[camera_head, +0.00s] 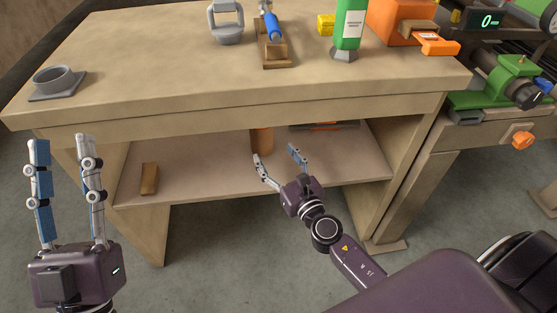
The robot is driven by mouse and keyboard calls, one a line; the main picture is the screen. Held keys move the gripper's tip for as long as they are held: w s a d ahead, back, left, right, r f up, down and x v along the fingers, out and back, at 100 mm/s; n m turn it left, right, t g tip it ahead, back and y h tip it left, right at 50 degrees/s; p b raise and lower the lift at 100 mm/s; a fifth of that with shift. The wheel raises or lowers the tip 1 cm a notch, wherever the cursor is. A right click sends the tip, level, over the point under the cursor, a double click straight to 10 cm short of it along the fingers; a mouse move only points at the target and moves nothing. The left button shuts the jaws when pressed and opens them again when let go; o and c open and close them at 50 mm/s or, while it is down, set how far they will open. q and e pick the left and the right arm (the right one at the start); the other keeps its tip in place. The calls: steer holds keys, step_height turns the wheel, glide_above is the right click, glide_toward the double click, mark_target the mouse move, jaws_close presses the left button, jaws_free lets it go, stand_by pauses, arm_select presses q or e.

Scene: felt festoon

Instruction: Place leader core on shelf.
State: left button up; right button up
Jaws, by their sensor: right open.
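A brown-orange cylinder (262,141), likely the leader core, stands upright on the lower shelf (215,180) under the workbench. Its top is hidden by the bench's front edge. My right gripper (276,153) reaches in at the shelf with its fingers spread and nothing between them. Its left fingertip is close in front of the cylinder's lower part; I cannot tell whether they touch. My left gripper (60,140) is open and empty, raised at the far left in front of the bench.
A small wooden block (149,179) is on the shelf's left, and a flat dark-and-orange item (325,126) at its back right. The benchtop (160,60) holds a grey cup (55,79), a blue roll (272,27) on a wooden stand and a green bottle (350,25). The shelf's middle left is clear.

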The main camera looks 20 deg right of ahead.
steer(key=shift+s, duration=0.75)
steer(key=a+r+m+y, duration=0.1)
steer(key=a+m, duration=0.1)
steer(key=s+a+r+m, duration=0.1)
steer(key=m, duration=0.1)
steer(key=a+r+m+y, duration=0.1)
steer(key=a+r, duration=0.1)
steer(key=shift+s+a+m+y, duration=0.3)
steer(key=shift+s+a+m, duration=0.05)
steer(key=shift+s+m, duration=0.05)
steer(key=s+a+r+m+t+y, duration=0.2)
steer(key=s+a+r+m+y, duration=0.15)
steer(key=r+m, duration=0.5)
steer(key=s+a+r+m+t+y, duration=0.2)
steer(key=s+a+r+m, duration=0.2)
steer(key=r+m, duration=0.45)
arm_select(q)
steer(key=shift+s+r+h, duration=0.3)
steer(key=shift+s+r, duration=0.1)
arm_select(e)
steer(key=s+d+r+m+t, duration=0.1)
steer(key=s+r+m+t, duration=0.1)
steer(key=r+m, duration=0.3)
steer(key=s+d+r+m+t+h, duration=0.1)
steer(key=s+r+m+t, duration=0.1)
steer(key=s+r+m, duration=0.2)
step_height(320, 180, up, 3)
steer(key=shift+s+d+m, duration=0.25)
steer(key=shift+d+m, duration=0.1)
steer(key=shift+m, duration=0.45)
